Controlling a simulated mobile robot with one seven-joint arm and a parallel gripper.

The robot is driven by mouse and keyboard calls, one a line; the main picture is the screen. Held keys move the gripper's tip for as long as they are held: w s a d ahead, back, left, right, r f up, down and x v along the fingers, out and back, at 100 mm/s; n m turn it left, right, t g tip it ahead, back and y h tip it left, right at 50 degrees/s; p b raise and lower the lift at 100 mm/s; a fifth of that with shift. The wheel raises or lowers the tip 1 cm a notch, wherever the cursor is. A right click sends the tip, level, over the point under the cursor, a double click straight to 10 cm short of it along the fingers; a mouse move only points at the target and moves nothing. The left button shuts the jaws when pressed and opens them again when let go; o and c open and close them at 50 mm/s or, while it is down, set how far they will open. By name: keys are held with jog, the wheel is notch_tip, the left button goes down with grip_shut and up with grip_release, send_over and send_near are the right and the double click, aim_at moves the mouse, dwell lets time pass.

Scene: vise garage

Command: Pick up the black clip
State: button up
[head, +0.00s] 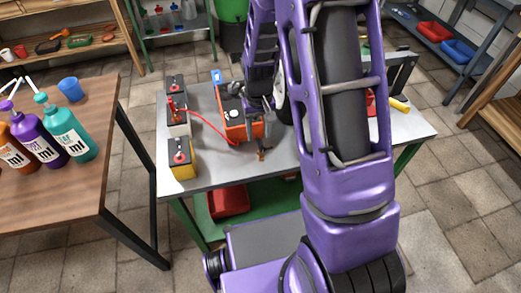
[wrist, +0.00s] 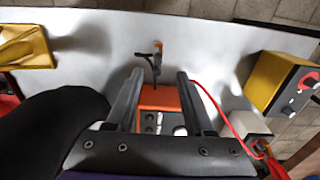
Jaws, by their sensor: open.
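The black clip (head: 262,154) is small, with copper-brown showing, and lies on the grey worktable (head: 215,170) near its front edge, just in front of the orange charger (head: 238,125). In the wrist view the clip (wrist: 157,50) sits beyond my fingertips, with a short black cable running back toward the charger (wrist: 160,100). My gripper (wrist: 159,74) is open and empty, its two fingers over the charger and apart from the clip. In the head view my gripper (head: 262,108) is partly hidden by my arm.
A yellow-and-black battery (head: 182,160) and a grey-and-black one (head: 175,100) stand at the table's left. A red cable (head: 215,130) curves from the charger to a red clip (wrist: 270,155). A yellow object (wrist: 25,47) lies opposite. Bare tabletop surrounds the black clip.

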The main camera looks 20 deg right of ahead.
aim_at(260, 141)
jog(key=f, duration=0.4)
jog(key=shift+s+d+f, duration=0.15)
jog(key=shift+d+f, duration=0.05)
jog(key=shift+f, duration=0.05)
jog(key=shift+c, duration=0.3)
grip_shut()
